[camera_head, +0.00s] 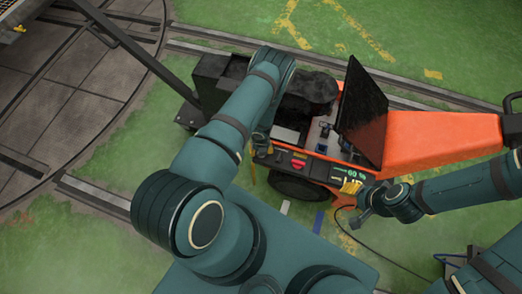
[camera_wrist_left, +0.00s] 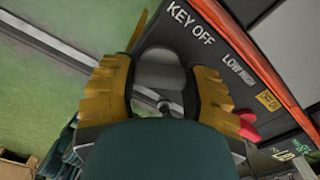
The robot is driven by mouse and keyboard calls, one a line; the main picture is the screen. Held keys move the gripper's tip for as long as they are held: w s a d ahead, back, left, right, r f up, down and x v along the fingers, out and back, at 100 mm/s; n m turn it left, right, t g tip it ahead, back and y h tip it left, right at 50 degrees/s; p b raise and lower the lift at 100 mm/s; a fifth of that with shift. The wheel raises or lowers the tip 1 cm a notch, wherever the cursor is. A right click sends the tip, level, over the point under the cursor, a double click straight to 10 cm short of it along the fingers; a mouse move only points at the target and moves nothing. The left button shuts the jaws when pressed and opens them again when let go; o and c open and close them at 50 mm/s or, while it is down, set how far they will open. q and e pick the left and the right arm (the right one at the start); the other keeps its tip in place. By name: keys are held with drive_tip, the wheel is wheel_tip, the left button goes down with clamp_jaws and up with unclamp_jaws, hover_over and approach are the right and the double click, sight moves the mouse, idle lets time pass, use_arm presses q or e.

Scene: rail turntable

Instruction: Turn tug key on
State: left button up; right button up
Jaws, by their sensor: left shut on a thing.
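The orange rail tug (camera_head: 430,138) stands on the green floor. Its side panel (camera_wrist_left: 245,58) carries the label KEY OFF, with LOW and a red piece farther along. The grey, rounded tug key (camera_wrist_left: 158,72) lies between the ribbed yellow fingers of my left gripper (camera_wrist_left: 160,92), which is shut on it. In the head view my left gripper (camera_head: 256,158) is at the left end of the panel, and my arm hides the key. My right gripper (camera_head: 351,187) has yellow fingers in front of the panel's right end, below the green 60 % display (camera_head: 353,175); its opening is unclear.
The tug's dark lid (camera_head: 362,112) stands raised over an open compartment (camera_head: 316,138). A black cable (camera_head: 393,262) runs across the floor below my right gripper. Rails and the turntable (camera_head: 75,95) lie to the left. Green floor is open behind the tug.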

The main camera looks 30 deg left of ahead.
use_arm(q)
drive_tip(key=m+p, duration=0.1)
drive_tip(key=m, duration=0.4)
drive_tip(key=shift+m, duration=0.3)
idle(0.4)
drive_tip(key=o, duration=1.2)
drive_tip(key=shift+r, duration=0.1)
wheel_tip(320, 180, up, 12)
